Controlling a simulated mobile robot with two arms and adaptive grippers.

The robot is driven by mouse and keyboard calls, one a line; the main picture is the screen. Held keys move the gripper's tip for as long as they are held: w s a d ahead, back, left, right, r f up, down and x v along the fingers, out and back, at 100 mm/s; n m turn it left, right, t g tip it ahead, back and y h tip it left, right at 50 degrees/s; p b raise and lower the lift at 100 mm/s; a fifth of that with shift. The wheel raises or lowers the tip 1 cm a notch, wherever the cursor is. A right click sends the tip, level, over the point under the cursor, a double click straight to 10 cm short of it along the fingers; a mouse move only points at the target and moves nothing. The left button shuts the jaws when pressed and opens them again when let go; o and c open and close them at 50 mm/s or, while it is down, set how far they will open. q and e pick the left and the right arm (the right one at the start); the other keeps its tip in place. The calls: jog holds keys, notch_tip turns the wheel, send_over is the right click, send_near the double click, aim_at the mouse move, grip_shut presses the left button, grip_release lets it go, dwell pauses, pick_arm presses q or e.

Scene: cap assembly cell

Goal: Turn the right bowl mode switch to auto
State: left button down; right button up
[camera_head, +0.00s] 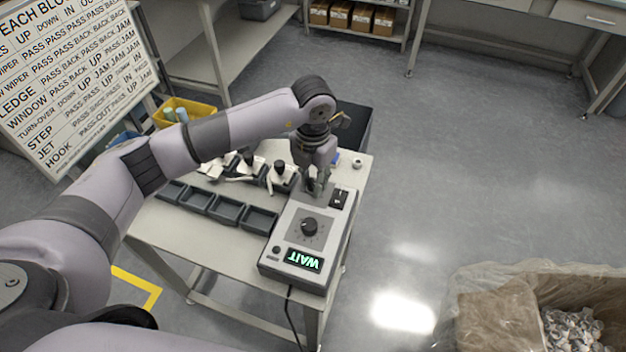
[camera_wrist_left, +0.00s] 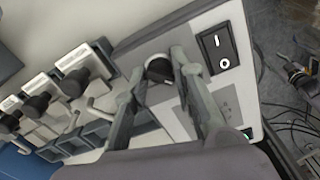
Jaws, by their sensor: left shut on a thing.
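The grey control box (camera_head: 283,236) stands at the near right of the small table. My left gripper (camera_head: 316,190) points down at the box's far end. In the left wrist view its fingers (camera_wrist_left: 158,68) are shut on a small dark round knob (camera_wrist_left: 158,71), which looks like the mode switch. The rocker (camera_wrist_left: 217,48) is right of it. The knob's setting and labels are not readable. My right gripper is not in view.
Dark empty trays (camera_head: 229,210) line the table left of the box. Black-knobbed white fixtures (camera_head: 280,172) stand behind them. A yellow bin (camera_head: 186,112) is behind, a lettered board (camera_head: 70,75) at left. A lined carton of parts (camera_head: 500,315) sits at lower right; the floor between is clear.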

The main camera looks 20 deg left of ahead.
aim_at(313, 182)
pick_arm(q)
jog(key=shift+n, duration=0.4)
jog(key=c, duration=1.4)
grip_release()
jog(key=shift+o, duration=0.2)
notch_tip(313, 182, up, 12)
